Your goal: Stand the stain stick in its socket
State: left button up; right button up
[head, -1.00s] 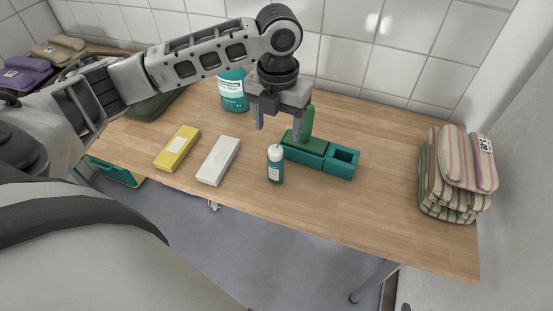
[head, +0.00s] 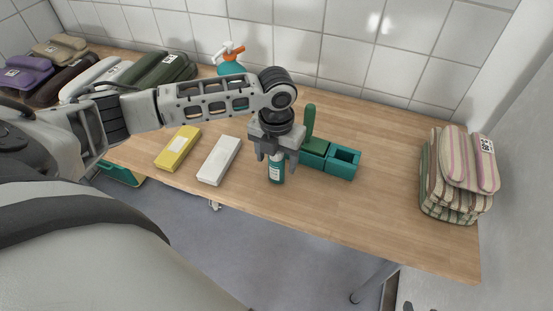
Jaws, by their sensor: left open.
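The stain stick, seemingly the small teal bottle with a pale label (head: 276,172), stands upright near the front edge of the table. My left gripper (head: 277,161) is open above it, its fingers down on either side of its upper part. The gripper hides the bottle's cap. I cannot tell whether the fingers touch it. The teal holder (head: 341,170) is just right of the gripper, with an empty square socket (head: 346,156) at its right end. A green upright piece (head: 310,121) rises from its left part. My right gripper is not in view.
A yellow box (head: 178,148) and a white box (head: 219,160) lie left of the bottle. A spray bottle with an orange head (head: 230,62) stands behind my left arm. Folded striped cloths (head: 460,175) are stacked at right. The table (head: 385,190) between holder and cloths is clear.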

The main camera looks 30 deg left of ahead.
pick_arm(q)
jog(key=c, duration=1.1)
jog(key=shift+r, duration=0.15)
